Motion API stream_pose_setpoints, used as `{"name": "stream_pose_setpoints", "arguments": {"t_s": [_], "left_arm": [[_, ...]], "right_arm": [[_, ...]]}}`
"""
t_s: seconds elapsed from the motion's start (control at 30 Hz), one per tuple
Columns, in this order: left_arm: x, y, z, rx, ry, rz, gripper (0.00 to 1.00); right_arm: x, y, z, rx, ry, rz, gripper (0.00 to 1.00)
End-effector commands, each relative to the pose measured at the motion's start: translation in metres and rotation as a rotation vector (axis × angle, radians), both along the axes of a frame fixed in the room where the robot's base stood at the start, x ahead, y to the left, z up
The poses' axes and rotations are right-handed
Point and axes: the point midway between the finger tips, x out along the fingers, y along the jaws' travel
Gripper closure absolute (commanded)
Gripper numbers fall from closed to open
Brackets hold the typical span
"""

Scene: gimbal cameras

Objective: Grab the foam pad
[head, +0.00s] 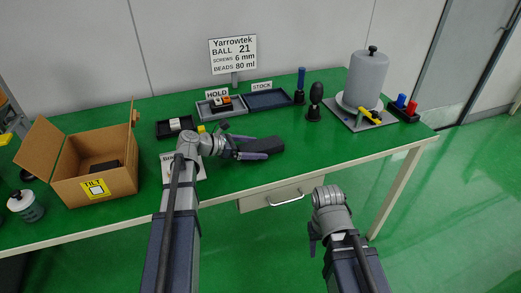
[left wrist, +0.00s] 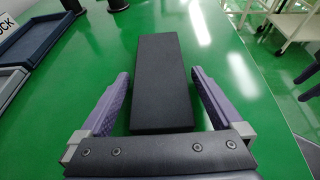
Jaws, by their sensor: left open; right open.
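The foam pad (left wrist: 162,80) is a dark grey-black rectangular block lying flat on the green table. In the left wrist view it lies lengthwise between the two purple fingers of my left gripper (left wrist: 157,105), with a gap on each side. In the head view the foam pad (head: 262,146) sits at the right of my left gripper (head: 250,150), near the table's front edge. My left gripper is open. My right gripper (head: 312,232) hangs low in front of the table, away from the pad; its fingers are mostly hidden by its wrist.
A cardboard box (head: 110,183) stands at the left. A HOLD tray (head: 205,109) and a STOCK tray (head: 270,100) lie behind the pad. A dark stand (head: 315,103) and a grey cylinder (head: 368,78) are at back right. The table right of the pad is clear.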

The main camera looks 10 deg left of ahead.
Motion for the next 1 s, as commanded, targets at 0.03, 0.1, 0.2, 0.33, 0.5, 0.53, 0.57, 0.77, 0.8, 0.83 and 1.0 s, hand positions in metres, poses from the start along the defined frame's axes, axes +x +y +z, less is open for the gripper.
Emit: {"name": "stream_pose_setpoints", "arguments": {"t_s": [0.03, 0.1, 0.2, 0.33, 0.5, 0.53, 0.57, 0.77, 0.8, 0.83, 1.0], "left_arm": [[-0.0002, 0.0001, 0.0004, 0.000, 0.000, 0.000, 0.00], [-0.0002, 0.0002, 0.0003, 0.000, 0.000, 0.000, 0.07], [-0.0002, 0.0003, 0.0004, 0.000, 0.000, 0.000, 0.18], [-0.0002, 0.0003, 0.0004, 0.000, 0.000, 0.000, 0.33], [-0.0003, 0.0004, 0.0004, 0.000, 0.000, 0.000, 0.52], [-0.0003, 0.0004, 0.0004, 0.000, 0.000, 0.000, 0.55], [-0.0003, 0.0004, 0.0004, 0.000, 0.000, 0.000, 0.58], [-0.0003, 0.0004, 0.0004, 0.000, 0.000, 0.000, 0.79], [-0.0003, 0.0004, 0.0004, 0.000, 0.000, 0.000, 0.79], [-0.0003, 0.0004, 0.0004, 0.000, 0.000, 0.000, 0.79], [-0.0003, 0.0004, 0.0012, 0.000, 0.000, 0.000, 0.80]], "right_arm": [[0.0000, 0.0000, 0.0004, 0.000, 0.000, 0.000, 0.50], [0.0000, 0.0000, 0.0004, 0.000, 0.000, 0.000, 0.50], [0.0000, 0.0000, 0.0004, 0.000, 0.000, 0.000, 0.50], [0.0000, 0.0000, 0.0004, 0.000, 0.000, 0.000, 0.50], [0.0000, 0.0000, 0.0003, 0.000, 0.000, 0.000, 0.50], [0.0000, 0.0000, 0.0003, 0.000, 0.000, 0.000, 0.50], [0.0000, 0.0000, 0.0003, 0.000, 0.000, 0.000, 0.50], [0.0000, 0.0000, 0.0004, 0.000, 0.000, 0.000, 0.50], [0.0000, 0.0000, 0.0004, 0.000, 0.000, 0.000, 0.50], [0.0000, 0.0000, 0.0004, 0.000, 0.000, 0.000, 0.50], [0.0000, 0.0000, 0.0011, 0.000, 0.000, 0.000, 0.50]]}}
